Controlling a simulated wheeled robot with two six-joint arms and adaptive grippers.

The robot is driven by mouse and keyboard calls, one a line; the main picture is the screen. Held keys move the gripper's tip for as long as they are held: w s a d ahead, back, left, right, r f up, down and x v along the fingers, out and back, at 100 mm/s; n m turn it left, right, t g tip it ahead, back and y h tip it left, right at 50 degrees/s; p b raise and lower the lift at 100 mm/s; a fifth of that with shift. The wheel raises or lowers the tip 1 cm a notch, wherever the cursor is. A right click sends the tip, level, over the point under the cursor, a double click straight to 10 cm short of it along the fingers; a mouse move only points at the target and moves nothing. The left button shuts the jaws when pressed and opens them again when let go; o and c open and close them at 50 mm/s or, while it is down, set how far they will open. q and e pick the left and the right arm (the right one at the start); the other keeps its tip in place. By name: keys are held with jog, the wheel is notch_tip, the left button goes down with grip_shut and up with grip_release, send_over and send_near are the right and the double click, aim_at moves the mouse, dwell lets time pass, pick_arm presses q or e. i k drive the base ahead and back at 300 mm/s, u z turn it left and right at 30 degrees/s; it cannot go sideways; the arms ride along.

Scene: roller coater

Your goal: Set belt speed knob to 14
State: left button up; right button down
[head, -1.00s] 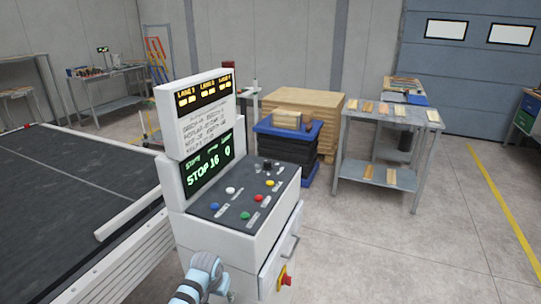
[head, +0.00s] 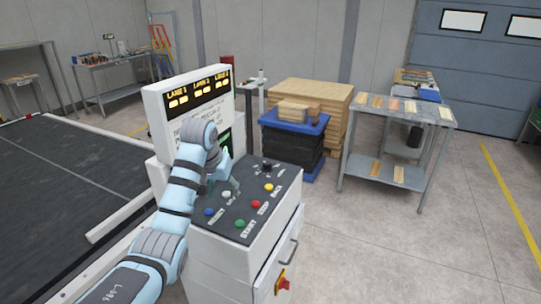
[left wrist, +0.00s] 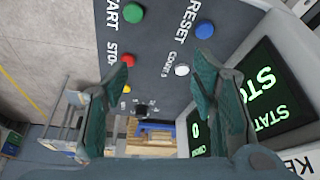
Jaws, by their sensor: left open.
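The control console has a dark sloping panel (head: 240,205) with a black knob (head: 267,167) at its far end. The knob also shows in the left wrist view (left wrist: 141,109), small, between and beyond my fingers. My left gripper (head: 230,187) is over the panel near the white button (head: 227,194), short of the knob. In the left wrist view my left gripper (left wrist: 177,78) is open with nothing between its fingers. The green-lettered display (left wrist: 262,92) shows in part there; my arm hides most of it in the head view. My right gripper is not in view.
Blue (head: 209,212), green (head: 240,223), red (head: 256,204) and yellow (head: 269,187) buttons sit on the panel around my gripper. A red emergency knob (head: 283,284) is on the console front. The conveyor belt (head: 60,190) lies left.

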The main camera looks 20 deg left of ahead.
aim_at(267, 167)
jog(key=i, duration=1)
jog(key=z, duration=0.1)
